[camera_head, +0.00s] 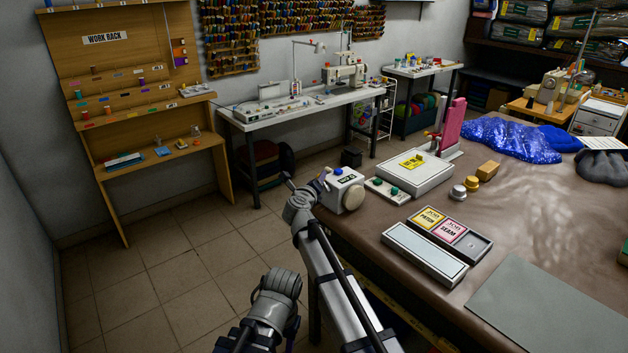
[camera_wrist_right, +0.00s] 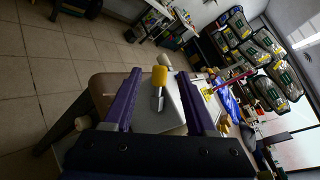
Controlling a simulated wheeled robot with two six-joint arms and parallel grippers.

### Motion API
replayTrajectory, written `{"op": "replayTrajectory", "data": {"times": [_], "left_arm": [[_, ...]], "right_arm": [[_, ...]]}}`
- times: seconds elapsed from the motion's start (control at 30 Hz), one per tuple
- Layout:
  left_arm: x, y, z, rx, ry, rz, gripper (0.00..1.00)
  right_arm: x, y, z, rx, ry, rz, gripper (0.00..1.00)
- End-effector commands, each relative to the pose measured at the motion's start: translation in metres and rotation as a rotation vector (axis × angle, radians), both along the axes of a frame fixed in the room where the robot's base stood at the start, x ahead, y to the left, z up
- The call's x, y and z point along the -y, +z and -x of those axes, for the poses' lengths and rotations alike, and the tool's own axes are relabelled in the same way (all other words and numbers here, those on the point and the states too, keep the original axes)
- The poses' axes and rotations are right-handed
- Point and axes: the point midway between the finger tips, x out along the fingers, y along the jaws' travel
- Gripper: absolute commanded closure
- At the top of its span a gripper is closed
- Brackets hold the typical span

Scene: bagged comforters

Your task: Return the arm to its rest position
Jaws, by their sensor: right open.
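My right gripper (camera_wrist_right: 160,74) shows in the right wrist view with its two purple fingers apart. A yellow-topped piece with a metallic shaft (camera_wrist_right: 159,95) shows between the fingers in that picture; its distance from them is unclear, and I see no finger touching it. In the head view, a grey jointed arm of mine (camera_head: 303,207) reaches up beside the near left corner of the table. Another grey joint of mine (camera_head: 272,300) is low in the middle. No gripper fingers can be made out clearly in the head view.
The brown table (camera_head: 400,290) fills the right side. A white device with a blue button (camera_head: 343,190) stands at its left edge, near my arm. A two-card tray (camera_head: 455,235) and a flat grey panel (camera_head: 545,310) lie nearer. The tiled floor (camera_head: 170,285) at left is clear.

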Motion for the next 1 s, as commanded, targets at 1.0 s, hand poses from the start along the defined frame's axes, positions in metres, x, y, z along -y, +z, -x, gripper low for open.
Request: {"op": "replayTrajectory", "data": {"times": [1.0], "left_arm": [[0.0, 0.0, 0.0, 0.0, 0.0, 0.0, 0.5]], "right_arm": [[0.025, -0.143, 0.272, -0.407, 1.677, 1.607, 0.43]]}}
